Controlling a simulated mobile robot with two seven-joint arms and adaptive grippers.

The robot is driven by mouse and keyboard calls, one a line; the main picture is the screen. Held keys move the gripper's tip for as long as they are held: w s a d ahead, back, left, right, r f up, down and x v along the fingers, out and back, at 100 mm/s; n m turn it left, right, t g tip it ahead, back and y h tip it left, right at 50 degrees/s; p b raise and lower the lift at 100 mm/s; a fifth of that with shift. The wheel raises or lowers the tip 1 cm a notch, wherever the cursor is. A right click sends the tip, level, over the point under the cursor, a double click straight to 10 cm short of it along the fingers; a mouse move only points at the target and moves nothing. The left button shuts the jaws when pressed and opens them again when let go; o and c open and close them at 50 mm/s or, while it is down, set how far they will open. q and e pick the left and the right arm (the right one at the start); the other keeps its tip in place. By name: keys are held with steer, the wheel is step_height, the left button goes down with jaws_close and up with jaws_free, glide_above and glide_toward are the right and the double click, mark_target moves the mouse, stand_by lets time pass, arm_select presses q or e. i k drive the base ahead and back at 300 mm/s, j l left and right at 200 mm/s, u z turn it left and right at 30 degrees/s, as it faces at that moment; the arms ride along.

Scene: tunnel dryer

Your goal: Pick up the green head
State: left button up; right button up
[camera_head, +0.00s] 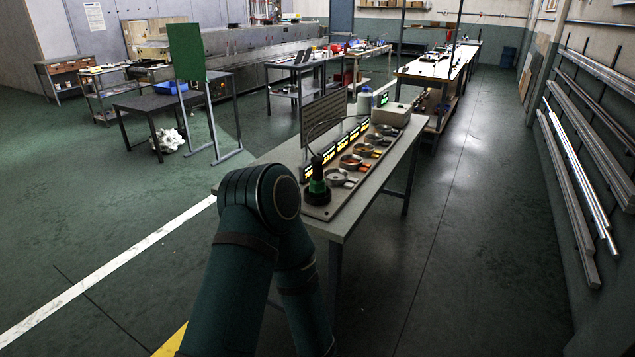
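A small upright thing with a green middle and a black top, which looks like the green head (317,184), stands on a round black base at the near end of a long board (335,207). The board lies on a light-topped workbench (366,200). My arm's bent dark teal elbow is in front of the bench's near left part, just left of the green head, and hides that part. Neither of my grippers is in view, so nothing shows whether they are open or shut.
Several round holders with orange or grey parts (352,161) and lit yellow displays (337,151) line the board behind the green head. A grey box (391,114) sits at the bench's far end. Open floor (460,240) lies to the right, with wall-mounted metal bars (578,170) beyond.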

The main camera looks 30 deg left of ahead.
mark_target(318, 188)
steer(key=i+j+u, duration=0.35)
steer(key=j, duration=0.25)
steer(key=i+j+u, duration=0.35)
steer(key=i+j, duration=0.15)
